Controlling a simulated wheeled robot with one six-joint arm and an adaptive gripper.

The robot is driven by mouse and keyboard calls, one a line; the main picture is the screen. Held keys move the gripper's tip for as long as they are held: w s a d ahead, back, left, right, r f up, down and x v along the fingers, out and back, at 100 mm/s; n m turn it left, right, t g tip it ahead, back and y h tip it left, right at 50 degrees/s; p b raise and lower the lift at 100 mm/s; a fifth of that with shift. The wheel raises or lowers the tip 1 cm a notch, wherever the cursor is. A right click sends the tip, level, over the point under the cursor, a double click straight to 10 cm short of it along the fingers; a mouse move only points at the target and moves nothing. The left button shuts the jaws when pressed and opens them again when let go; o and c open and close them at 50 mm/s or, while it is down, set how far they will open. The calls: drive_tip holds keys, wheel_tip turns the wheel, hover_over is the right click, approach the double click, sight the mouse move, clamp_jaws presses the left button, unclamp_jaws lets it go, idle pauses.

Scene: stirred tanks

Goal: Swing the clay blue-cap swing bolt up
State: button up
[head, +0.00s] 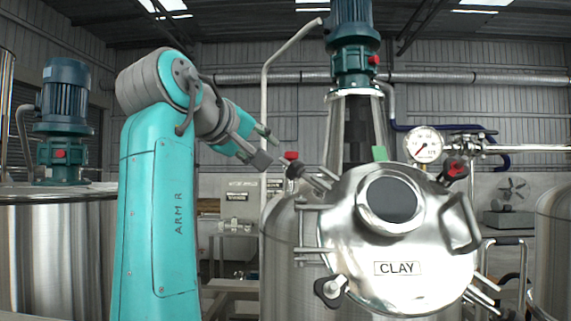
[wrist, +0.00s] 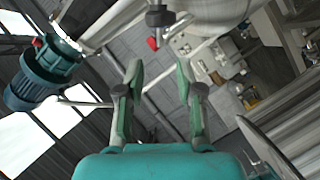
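The round steel lid marked CLAY (head: 345,215) faces me on the tank in the head view. A swing bolt with a red cap (head: 291,156) stands at its upper left; its red cap (wrist: 152,43) also shows in the wrist view. Another red-marked black knob (head: 457,168) is at the upper right. I cannot make out a blue cap. My gripper (head: 271,150) is open and empty, just left of the upper-left bolt. Its spread fingers (wrist: 160,80) show in the wrist view, apart from the bolt.
A pressure gauge (head: 424,145) and pipes are right of the lid's top. A green tab (head: 380,153) stands above the lid. The blue motor (head: 352,45) rises behind. A lid handle (head: 462,225) sticks out on the right. Another tank (head: 50,240) stands left.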

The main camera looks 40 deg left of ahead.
sight(284, 161)
drive_tip(key=x, duration=1.1)
drive_tip(key=shift+a+r, duration=0.1)
clamp_jaws()
